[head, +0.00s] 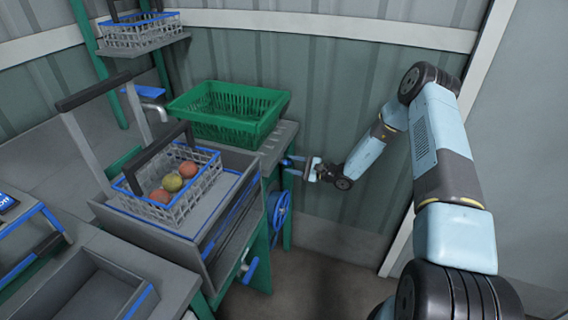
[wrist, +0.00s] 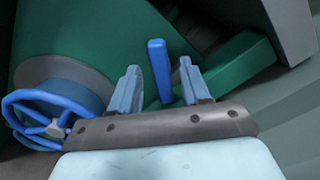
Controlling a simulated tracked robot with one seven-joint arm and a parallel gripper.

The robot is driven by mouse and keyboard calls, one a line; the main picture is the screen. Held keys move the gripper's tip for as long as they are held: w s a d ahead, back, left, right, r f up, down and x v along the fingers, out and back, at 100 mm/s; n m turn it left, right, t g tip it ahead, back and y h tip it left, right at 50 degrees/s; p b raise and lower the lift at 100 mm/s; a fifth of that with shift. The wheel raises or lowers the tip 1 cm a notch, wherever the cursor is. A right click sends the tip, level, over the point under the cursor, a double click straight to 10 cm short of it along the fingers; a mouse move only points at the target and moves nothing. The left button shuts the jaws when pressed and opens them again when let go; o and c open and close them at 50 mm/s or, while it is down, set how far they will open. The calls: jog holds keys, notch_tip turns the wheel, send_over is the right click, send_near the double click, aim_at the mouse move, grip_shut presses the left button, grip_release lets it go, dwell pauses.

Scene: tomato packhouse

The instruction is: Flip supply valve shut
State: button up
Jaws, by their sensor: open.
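A blue lever handle (wrist: 158,72), which looks like the supply valve's handle, stands between the two fingers of my gripper (wrist: 158,82) in the wrist view. The fingers are open, with a gap on each side of the lever, so they do not grip it. In the head view my gripper (head: 300,166) reaches left to the end of the bench, at a small blue part (head: 286,162) that seems to be the same lever. The valve body is hidden or too small to make out.
A blue handwheel (head: 279,218) is below my gripper; it also shows in the wrist view (wrist: 48,122). Another blue lever (head: 251,268) hangs nearer. A green crate (head: 232,130) and a wire basket with tomatoes (head: 205,190) stand on the benches. Floor right of the benches is clear.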

aim_at(289, 163)
jog(key=shift+x, duration=2)
grip_shut()
